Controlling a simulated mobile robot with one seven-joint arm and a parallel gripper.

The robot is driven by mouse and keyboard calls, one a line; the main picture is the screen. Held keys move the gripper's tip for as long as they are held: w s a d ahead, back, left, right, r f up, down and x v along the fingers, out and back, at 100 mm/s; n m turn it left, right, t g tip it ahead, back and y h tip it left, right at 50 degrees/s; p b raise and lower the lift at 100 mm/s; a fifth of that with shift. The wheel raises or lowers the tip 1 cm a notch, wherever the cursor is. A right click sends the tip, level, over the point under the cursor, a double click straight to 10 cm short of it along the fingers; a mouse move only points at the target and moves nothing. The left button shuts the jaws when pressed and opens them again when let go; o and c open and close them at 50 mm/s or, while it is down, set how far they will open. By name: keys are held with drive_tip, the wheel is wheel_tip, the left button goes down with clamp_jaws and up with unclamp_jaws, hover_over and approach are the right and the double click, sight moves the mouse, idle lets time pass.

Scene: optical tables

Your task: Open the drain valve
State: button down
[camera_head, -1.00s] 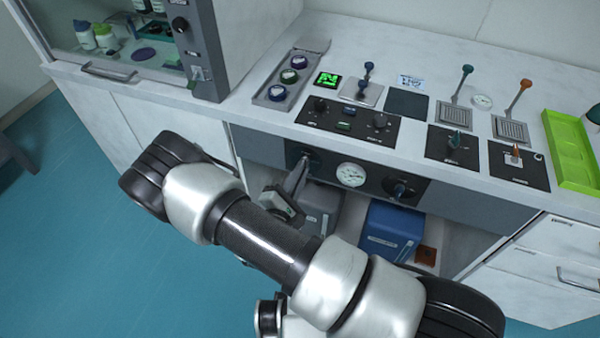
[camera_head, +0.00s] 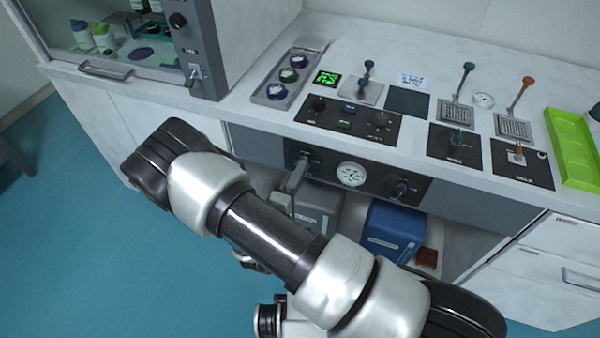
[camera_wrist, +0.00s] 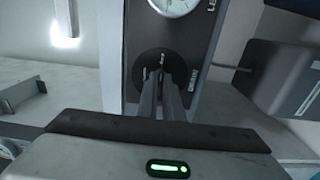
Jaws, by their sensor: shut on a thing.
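A dark valve panel (camera_head: 330,187) is set in the cabinet front below the counter, with a round white gauge (camera_head: 351,174) in its middle. A black left valve (camera_head: 303,153) and a right valve (camera_head: 401,190) flank the gauge. My gripper (camera_head: 300,164) is at the left valve, its fingers reaching up to it from below. In the wrist view, the two fingers of my gripper (camera_wrist: 162,78) are close together, shut on the handle in front of the round black valve base (camera_wrist: 146,66). The fingers hide most of the handle. The valve labels are too small to read.
Below the panel, a grey box (camera_head: 318,203) and a blue box (camera_head: 394,232) stand in the open bay. Above it, a control panel (camera_head: 347,121) lies on the counter near the front edge. A green tray (camera_head: 572,150) is at the right.

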idle(0.4)
drive_tip(key=c, duration=1.9)
unclamp_jaws()
drive_tip(key=shift+s, duration=0.1)
drive_tip(key=v, duration=1.7)
drive_tip(key=shift+s+a+p, duration=0.1)
drive_tip(key=shift+p, duration=0.3)
drive_tip(key=shift+r, duration=0.1)
